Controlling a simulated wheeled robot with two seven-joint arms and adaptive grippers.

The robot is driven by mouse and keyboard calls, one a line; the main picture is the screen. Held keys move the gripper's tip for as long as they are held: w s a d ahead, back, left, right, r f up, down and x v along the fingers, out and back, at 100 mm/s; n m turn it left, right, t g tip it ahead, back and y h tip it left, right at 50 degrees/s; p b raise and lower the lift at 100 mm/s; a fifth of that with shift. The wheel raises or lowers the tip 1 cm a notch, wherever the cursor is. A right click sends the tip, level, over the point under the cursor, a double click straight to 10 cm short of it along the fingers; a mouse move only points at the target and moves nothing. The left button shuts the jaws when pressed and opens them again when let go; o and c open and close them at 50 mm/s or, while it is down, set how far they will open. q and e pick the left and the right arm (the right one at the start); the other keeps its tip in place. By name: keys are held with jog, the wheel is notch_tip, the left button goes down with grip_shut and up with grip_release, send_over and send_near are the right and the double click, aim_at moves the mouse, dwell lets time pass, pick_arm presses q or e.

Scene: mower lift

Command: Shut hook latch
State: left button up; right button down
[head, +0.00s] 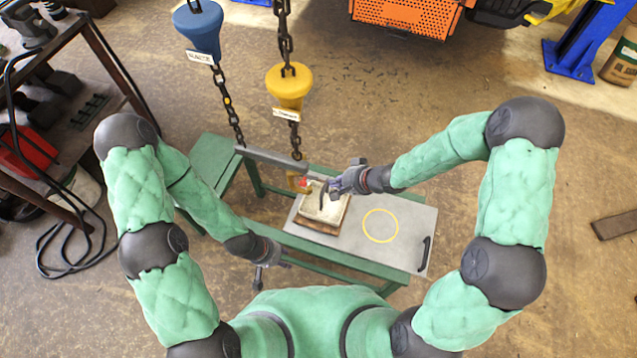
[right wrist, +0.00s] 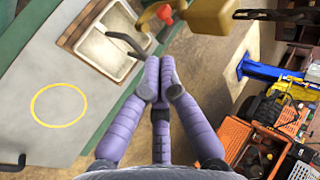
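A yellow hook (head: 292,181) with a red latch (head: 304,184) hangs below the grey lifting bar (head: 272,158). In the right wrist view the hook (right wrist: 215,28) is large at the top, with the red latch (right wrist: 165,14) to its left; I cannot tell whether the latch is closed. My right gripper (head: 336,189) is just right of the latch, apart from it. Its purple fingers (right wrist: 160,65) are together and hold nothing visible. A cream box (head: 324,206) with a dark curved handle lies below. My left gripper (head: 259,279) is low at the left, away from the hook.
The box rests on a grey board (head: 345,244) with a yellow ring (head: 381,226) and a black handle (head: 425,253), on a green bench (head: 215,165). Chains with a blue cone (head: 199,30) and yellow cone (head: 289,87) hang above. A cluttered shelf stands left.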

jog(key=b, duration=0.6)
send_near(304, 180)
notch_tip(304, 180, down, 5)
jog(key=a, duration=0.3)
jog(key=shift+w+a+f+b, duration=0.15)
jog(key=shift+w+a+b, duration=0.05)
jog(key=shift+w+b, duration=0.3)
jog(key=shift+s+d+f+t+y+p, duration=0.2)
jog(key=shift+f+t+y+p, duration=0.1)
jog(key=shift+f+y, duration=0.3)
jog(key=shift+f+y, duration=0.2)
jog(key=shift+y, duration=0.1)
notch_tip(304, 180, down, 3)
jog(key=t+y+b, duration=0.1)
jog(key=y+b, duration=0.2)
jog(key=shift+w+m+t+y, duration=0.1)
jog(key=shift+m+t+y, duration=0.2)
jog(key=shift+t, duration=0.1)
jog(key=shift+r, duration=0.1)
